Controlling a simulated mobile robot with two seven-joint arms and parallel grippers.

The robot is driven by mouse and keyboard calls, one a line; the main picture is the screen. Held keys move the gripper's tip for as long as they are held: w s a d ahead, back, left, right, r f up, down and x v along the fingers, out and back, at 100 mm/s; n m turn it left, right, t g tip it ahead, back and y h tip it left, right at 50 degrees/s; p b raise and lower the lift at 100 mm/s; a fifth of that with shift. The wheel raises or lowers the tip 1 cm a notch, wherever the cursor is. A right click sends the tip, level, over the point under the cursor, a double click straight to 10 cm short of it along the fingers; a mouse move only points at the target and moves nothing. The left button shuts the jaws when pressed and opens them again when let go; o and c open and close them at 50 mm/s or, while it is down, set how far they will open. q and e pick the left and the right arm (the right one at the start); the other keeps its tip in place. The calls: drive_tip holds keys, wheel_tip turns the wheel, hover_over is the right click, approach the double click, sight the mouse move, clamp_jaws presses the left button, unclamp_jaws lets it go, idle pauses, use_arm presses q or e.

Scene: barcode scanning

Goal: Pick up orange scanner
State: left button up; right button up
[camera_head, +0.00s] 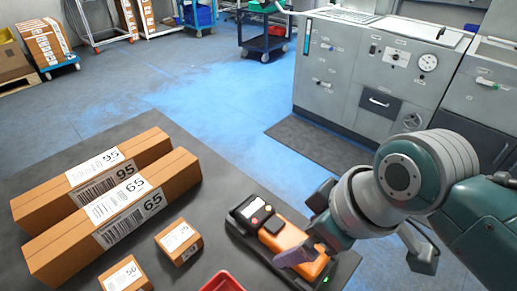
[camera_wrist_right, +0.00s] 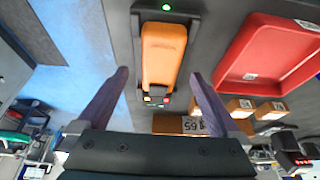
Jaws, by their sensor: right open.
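The orange scanner (camera_head: 285,236) lies in a black cradle (camera_head: 247,240) near the front right of the dark table. In the right wrist view the scanner (camera_wrist_right: 164,55) is lengthwise between the fingers, with small coloured buttons at its lower end and a green light on the cradle above it. My right gripper (camera_wrist_right: 158,76) is open, one purple-grey finger on each side, with visible gaps to the scanner. In the head view my right gripper (camera_head: 298,257) is over the scanner and hides part of it. My left gripper is not in view.
Two long cartons (camera_head: 105,225) and smaller boxes (camera_head: 179,241) lie left of the scanner. A red tray (camera_head: 222,283) sits close by at the front edge of the view; it also shows in the wrist view (camera_wrist_right: 275,55). A grey machine (camera_head: 375,75) stands beyond the table.

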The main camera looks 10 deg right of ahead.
sight(295, 242)
drive_tip(key=shift+b+x, duration=0.35)
drive_tip(key=shift+x, duration=1.15)
drive_tip(key=shift+c, duration=0.2)
clamp_jaws()
